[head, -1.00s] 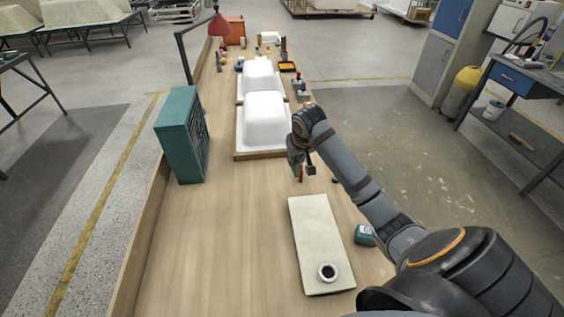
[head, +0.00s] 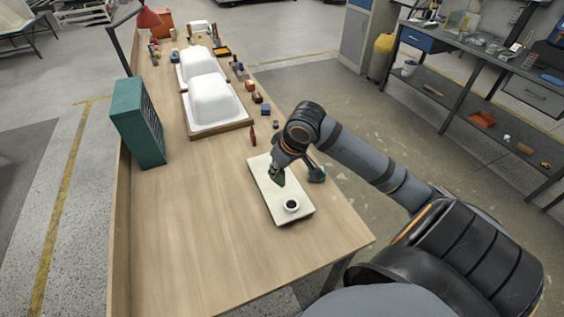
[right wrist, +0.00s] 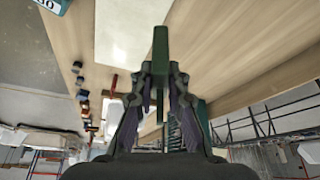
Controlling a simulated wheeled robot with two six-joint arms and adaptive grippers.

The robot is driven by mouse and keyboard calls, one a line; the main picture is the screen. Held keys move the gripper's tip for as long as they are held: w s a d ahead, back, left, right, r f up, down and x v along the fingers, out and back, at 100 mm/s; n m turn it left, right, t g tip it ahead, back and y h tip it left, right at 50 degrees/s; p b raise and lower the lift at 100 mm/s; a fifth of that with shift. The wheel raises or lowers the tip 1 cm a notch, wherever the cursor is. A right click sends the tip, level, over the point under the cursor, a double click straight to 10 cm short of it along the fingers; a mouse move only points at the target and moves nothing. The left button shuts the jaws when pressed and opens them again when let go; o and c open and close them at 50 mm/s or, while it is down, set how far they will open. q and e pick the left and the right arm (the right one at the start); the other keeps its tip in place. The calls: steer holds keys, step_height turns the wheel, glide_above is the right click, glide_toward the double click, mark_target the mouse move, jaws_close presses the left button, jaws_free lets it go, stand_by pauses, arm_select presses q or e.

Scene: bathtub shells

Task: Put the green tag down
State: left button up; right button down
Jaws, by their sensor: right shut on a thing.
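My right gripper (head: 276,172) hangs over the cream board (head: 262,178) on the wooden bench. In the right wrist view my right gripper (right wrist: 160,78) is shut on the green tag (right wrist: 160,48), a dark green flat strip that sticks out past the fingertips. In the head view the green tag (head: 278,181) shows small and dark below the fingers. I cannot tell whether it touches the board. My left gripper is not in view.
A round white cup with dark contents (head: 291,206) stands on the board's near end. A red bottle (head: 252,135) stands beyond the board. White tub shells (head: 213,103) and a teal louvred box (head: 138,122) are farther back. The bench's near left is clear.

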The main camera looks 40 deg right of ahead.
steer(key=shift+s, duration=0.15)
steer(key=shift+w+d+f, duration=0.3)
steer(key=shift+w, duration=0.2)
steer(key=w+d+f, duration=0.2)
steer(key=w+f, duration=0.1)
steer(key=w+d+f+p, duration=0.1)
steer(key=w+d+f, duration=0.1)
steer(key=w+f, duration=0.1)
steer(key=w+d+f+p, duration=0.1)
steer(key=w+d+f, duration=0.1)
steer(key=w, duration=0.3)
steer(key=shift+w+d+f, duration=0.15)
steer(key=shift+d+f, duration=0.1)
steer(key=shift+f, duration=0.55)
step_height(320, 180, down, 3)
steer(key=shift+r+p, duration=0.2)
steer(key=shift+p, duration=0.35)
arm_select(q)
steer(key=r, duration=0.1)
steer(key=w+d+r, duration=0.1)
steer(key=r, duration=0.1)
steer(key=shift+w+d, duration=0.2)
arm_select(e)
steer(key=shift+f, duration=0.25)
